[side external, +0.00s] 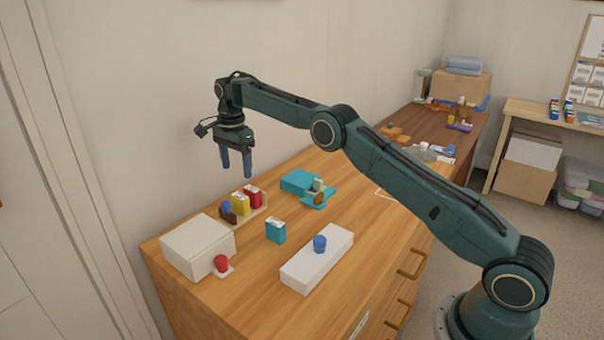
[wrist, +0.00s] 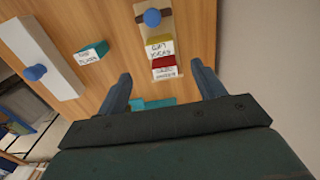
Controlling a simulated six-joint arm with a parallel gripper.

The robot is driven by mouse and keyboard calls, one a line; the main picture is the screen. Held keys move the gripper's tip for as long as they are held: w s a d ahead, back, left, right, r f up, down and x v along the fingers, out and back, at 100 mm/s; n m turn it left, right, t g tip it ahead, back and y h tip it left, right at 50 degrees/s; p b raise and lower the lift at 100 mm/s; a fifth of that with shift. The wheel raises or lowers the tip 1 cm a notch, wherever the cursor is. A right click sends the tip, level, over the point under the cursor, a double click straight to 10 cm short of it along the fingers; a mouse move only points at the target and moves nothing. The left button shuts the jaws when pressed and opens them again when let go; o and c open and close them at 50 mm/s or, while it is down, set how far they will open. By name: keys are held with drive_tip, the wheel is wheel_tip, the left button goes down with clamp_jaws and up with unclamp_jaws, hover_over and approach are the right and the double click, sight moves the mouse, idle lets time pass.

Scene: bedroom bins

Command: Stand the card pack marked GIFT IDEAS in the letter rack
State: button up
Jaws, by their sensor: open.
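My gripper (side external: 237,173) is open and empty, pointing down in the air above the back of the desk. A yellow card pack (side external: 241,205) and a red card pack (side external: 253,197) stand side by side in a low tan wooden holder (side external: 264,211), perhaps the letter rack. In the wrist view the yellow pack's white label (wrist: 160,48) seems to read GIFT, but it is blurred. The red pack (wrist: 164,62) shows between my open fingers (wrist: 160,74), nearer than the yellow one. A teal pack (side external: 275,232) with a blurred label stands apart on the bare desktop.
A blue knob (side external: 226,206) is at the holder's left end. A white box (side external: 198,246), a red knob on a small base (side external: 221,264) and a long white block with a blue knob (side external: 318,260) stand nearby. A teal box (side external: 298,180) lies behind. Bare wood surrounds the teal pack.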

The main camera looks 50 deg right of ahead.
drive_tip(key=shift+r, duration=0.1)
drive_tip(key=s+a+r+n+t, duration=0.1)
drive_tip(key=s+r+n, duration=0.2)
drive_tip(key=s+r, duration=0.45)
drive_tip(key=s+a+r+n+t, duration=0.1)
drive_tip(key=s+r+n, duration=0.35)
drive_tip(key=r, duration=0.55)
drive_tip(key=s+a+r+n+t, duration=0.1)
drive_tip(key=s+r+n, duration=0.1)
drive_tip(key=s, duration=0.5)
drive_tip(key=s+a+r+n+t, duration=0.1)
drive_tip(key=s+r+n, duration=0.1)
drive_tip(key=s, duration=0.6)
drive_tip(key=s+f+n, duration=0.3)
drive_tip(key=s+f, duration=0.1)
drive_tip(key=s, duration=0.6)
drive_tip(key=s+f+n+t, duration=0.1)
drive_tip(key=s+f+n, duration=0.2)
drive_tip(key=s, duration=0.7)
drive_tip(key=shift+s+a+f+t, duration=0.3)
drive_tip(key=shift+s+a+f, duration=0.05)
drive_tip(key=shift+f, duration=0.5)
